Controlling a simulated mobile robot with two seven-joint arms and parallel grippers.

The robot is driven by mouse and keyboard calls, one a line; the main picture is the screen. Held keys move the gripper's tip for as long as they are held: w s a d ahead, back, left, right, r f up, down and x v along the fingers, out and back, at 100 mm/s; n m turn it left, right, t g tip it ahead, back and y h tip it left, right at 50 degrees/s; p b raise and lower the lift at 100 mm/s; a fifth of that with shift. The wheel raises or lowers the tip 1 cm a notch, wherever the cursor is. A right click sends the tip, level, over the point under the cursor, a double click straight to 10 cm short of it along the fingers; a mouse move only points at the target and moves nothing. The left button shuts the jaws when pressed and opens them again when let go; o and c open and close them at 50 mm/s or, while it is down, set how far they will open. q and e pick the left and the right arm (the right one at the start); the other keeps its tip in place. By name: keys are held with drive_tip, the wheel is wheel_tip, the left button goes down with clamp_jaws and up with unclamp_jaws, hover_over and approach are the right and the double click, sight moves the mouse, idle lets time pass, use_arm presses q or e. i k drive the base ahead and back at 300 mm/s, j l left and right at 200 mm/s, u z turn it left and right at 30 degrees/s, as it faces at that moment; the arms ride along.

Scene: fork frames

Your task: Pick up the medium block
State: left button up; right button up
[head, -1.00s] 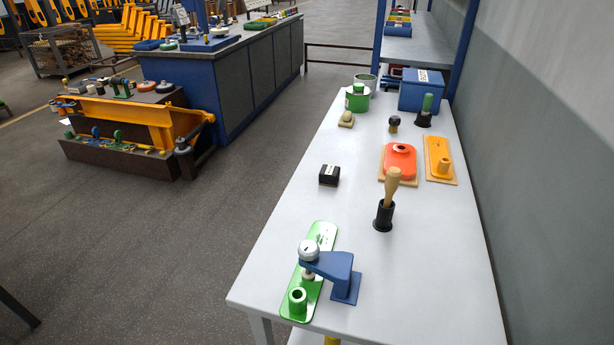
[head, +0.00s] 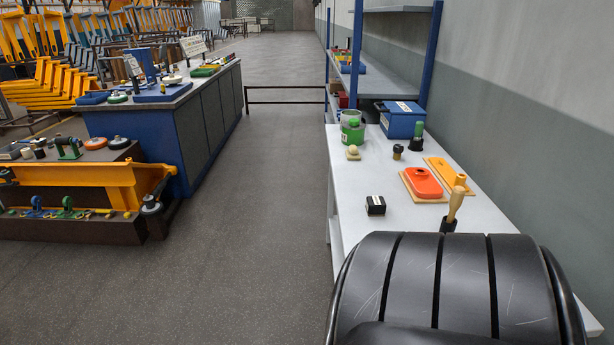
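No object in view is marked as the medium block. The most block-like thing is a small black block (head: 375,206) with a pale label, standing on the white table (head: 362,228) near its left edge. A beige piece (head: 353,153) with a rounded top stands farther back. Neither of my grippers shows. A large black ribbed part, apparently my own arm, covers the near half of the table.
An orange piece on a board (head: 424,182), a yellow-orange plate (head: 446,172) and a wooden-handled tool (head: 456,205) stand on the table. A green can (head: 352,132) and blue box (head: 403,119) are at its back. Grey floor (head: 260,240) is clear on the left.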

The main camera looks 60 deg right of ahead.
sight(375, 206)
drive_tip(key=i+z, duration=0.3)
drive_tip(key=z, duration=0.2)
drive_tip(key=i+j+z, duration=0.1)
drive_tip(key=i+z, duration=0.35)
drive_tip(key=i+j+z, duration=0.2)
drive_tip(key=z, duration=0.3)
drive_tip(key=i+z, duration=0.1)
drive_tip(key=z, duration=0.3)
drive_tip(key=i+z, duration=0.15)
drive_tip(key=z, duration=0.3)
drive_tip(key=i+j+z, duration=0.1)
drive_tip(key=z, duration=0.3)
drive_tip(key=i+j+z, duration=0.1)
drive_tip(key=z, duration=0.35)
